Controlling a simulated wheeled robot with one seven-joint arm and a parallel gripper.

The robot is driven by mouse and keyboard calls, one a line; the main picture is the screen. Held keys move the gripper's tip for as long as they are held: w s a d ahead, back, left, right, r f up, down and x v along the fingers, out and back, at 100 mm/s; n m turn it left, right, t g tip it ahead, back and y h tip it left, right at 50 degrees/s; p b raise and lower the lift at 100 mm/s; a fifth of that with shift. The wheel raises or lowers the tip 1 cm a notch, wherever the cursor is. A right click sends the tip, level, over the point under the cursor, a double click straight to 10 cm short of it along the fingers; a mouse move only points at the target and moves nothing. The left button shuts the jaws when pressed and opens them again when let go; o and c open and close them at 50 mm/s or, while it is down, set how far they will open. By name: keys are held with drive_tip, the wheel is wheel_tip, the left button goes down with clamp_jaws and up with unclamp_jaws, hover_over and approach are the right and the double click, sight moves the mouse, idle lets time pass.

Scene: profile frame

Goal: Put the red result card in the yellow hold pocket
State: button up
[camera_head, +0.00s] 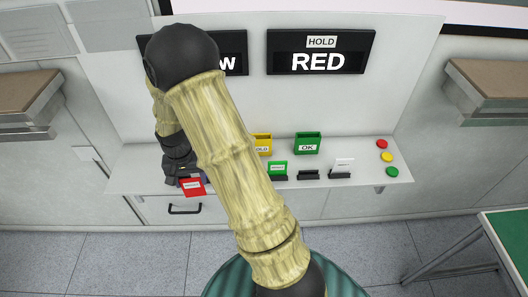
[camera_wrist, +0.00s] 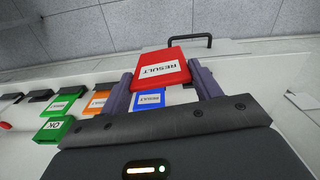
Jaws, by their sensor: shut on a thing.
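The red result card (camera_head: 192,187) is in my gripper (camera_head: 184,177), at the left front edge of the white shelf in the head view. In the wrist view the red card (camera_wrist: 160,70) sits between the two fingertips, its white RESULT label facing the camera; my gripper (camera_wrist: 163,73) is shut on it. The yellow hold pocket (camera_head: 263,150) stands near the shelf's middle, to the right of my gripper. My arm hides its left part. I cannot make it out clearly in the wrist view.
A green OK pocket (camera_head: 307,148) stands right of the yellow one. In front are a green card (camera_head: 278,169), an empty black holder (camera_head: 308,175) and a white card (camera_head: 343,166). A blue card (camera_wrist: 152,99) and an orange card (camera_wrist: 97,102) show in the wrist view. Buttons (camera_head: 386,157) sit far right.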

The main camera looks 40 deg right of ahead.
wheel_tip(320, 180, down, 17)
drive_tip(key=s+n+b, duration=0.1)
drive_tip(key=n+b, duration=0.1)
drive_tip(key=n, duration=0.4)
drive_tip(key=shift+a+b, duration=0.15)
drive_tip(key=shift+b, duration=0.25)
